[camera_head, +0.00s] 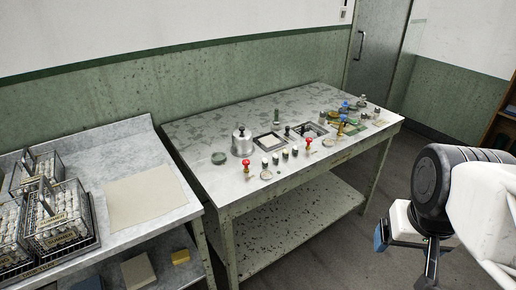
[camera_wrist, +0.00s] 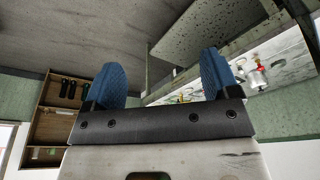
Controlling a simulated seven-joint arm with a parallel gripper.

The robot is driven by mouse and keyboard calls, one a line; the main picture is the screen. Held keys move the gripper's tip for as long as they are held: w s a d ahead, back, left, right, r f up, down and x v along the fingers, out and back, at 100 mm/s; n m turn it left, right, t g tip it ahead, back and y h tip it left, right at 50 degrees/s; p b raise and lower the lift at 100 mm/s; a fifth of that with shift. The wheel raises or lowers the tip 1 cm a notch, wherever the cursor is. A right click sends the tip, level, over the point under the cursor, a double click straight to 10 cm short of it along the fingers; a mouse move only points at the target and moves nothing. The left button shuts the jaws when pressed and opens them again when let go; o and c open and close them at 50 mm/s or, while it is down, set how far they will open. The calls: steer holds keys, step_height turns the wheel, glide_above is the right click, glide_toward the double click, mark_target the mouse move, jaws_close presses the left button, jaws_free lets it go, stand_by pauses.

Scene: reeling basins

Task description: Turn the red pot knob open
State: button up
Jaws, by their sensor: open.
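Two red-topped knobs stand on the metal worktable (camera_head: 180,130) in the head view. One red knob (camera_head: 246,163) is at the front edge near a silver lidded pot (camera_head: 242,145). The other red knob (camera_head: 308,141) is further right along the front edge. I cannot tell from the markings which is the pot's knob. My gripper (camera_head: 405,257) is off the table's right front side, apart from everything. Its blue-padded fingers are spread and empty in the wrist view (camera_wrist: 162,80). The silver pot also shows upside down in the wrist view (camera_wrist: 256,79), beyond the fingers to the right.
Several small dark-and-white knobs (camera_head: 285,154) line the front edge between the red knobs. Square-framed openings (camera_head: 268,142) and a cluster of small blue, yellow and green items (camera_head: 345,122) occupy the table. A side counter (camera_head: 110,165) holds wire baskets (camera_head: 55,222). Floor before my gripper is clear.

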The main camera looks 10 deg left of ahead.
steer(key=shift+w+r, duration=0.1)
steer(key=shift+w, duration=0.05)
steer(key=c, duration=0.4)
steer(key=shift+o, duration=0.2)
steer(key=w+a+r+m+g+y, duration=0.1)
steer(key=w+a+m, duration=0.15)
steer(key=w, duration=0.45)
steer(key=w+a+r+m, duration=0.1)
steer(key=w+a, duration=0.3)
steer(key=w, duration=0.4)
steer(key=m+g+y, duration=0.3)
steer(key=m, duration=0.7)
glide_above(246, 161)
steer(key=w+d, duration=0.1)
steer(key=d, duration=0.2)
step_height(246, 161, down, 19)
steer(key=shift+w+d+r, duration=0.1)
steer(key=shift+r, duration=0.1)
steer(key=shift+x, duration=3.9)
